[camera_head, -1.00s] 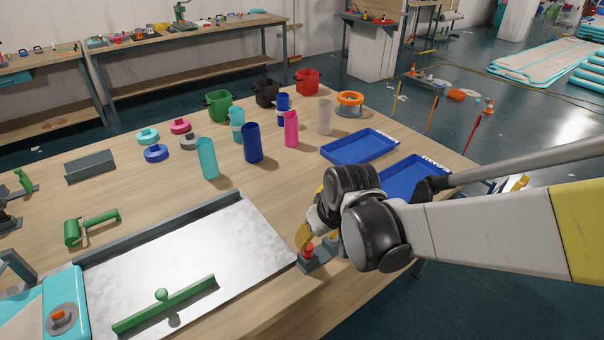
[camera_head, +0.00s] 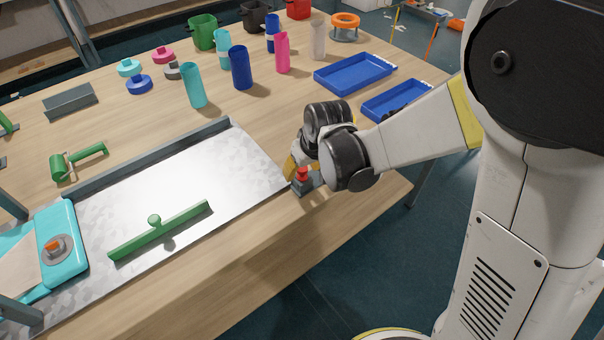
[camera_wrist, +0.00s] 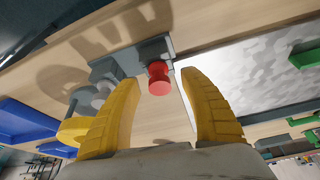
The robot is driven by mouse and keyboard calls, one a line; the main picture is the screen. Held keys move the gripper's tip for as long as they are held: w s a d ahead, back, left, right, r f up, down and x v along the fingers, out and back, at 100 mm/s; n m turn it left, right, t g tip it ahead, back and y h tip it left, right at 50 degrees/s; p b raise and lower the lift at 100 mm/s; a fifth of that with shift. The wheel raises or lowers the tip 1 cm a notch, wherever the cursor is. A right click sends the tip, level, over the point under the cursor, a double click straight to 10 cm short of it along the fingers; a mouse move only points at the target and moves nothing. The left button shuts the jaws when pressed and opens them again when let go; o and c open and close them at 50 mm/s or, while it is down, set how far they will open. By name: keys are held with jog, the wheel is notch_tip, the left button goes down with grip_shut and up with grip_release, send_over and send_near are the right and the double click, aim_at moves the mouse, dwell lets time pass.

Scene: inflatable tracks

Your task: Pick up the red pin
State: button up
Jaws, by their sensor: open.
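The red pin (camera_head: 302,174) stands in a small grey block (camera_head: 307,187) near the front right edge of the table, beside the metal plate. In the wrist view the red pin (camera_wrist: 158,78) shows its round red head between my two yellow fingers, towards their tips. My gripper (camera_wrist: 160,85) is open, with a gap on both sides of the pin. In the head view my gripper (camera_head: 294,168) is just left of and above the pin, partly hidden by my own wrist.
A metal plate (camera_head: 150,205) with a green bar (camera_head: 160,231) lies left of the block. Blue trays (camera_head: 355,74) and several bottles (camera_head: 240,68) stand further back. A turquoise device (camera_head: 62,235) sits at the left. The table's front edge is close to the block.

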jog(key=shift+r, duration=0.1)
grip_shut()
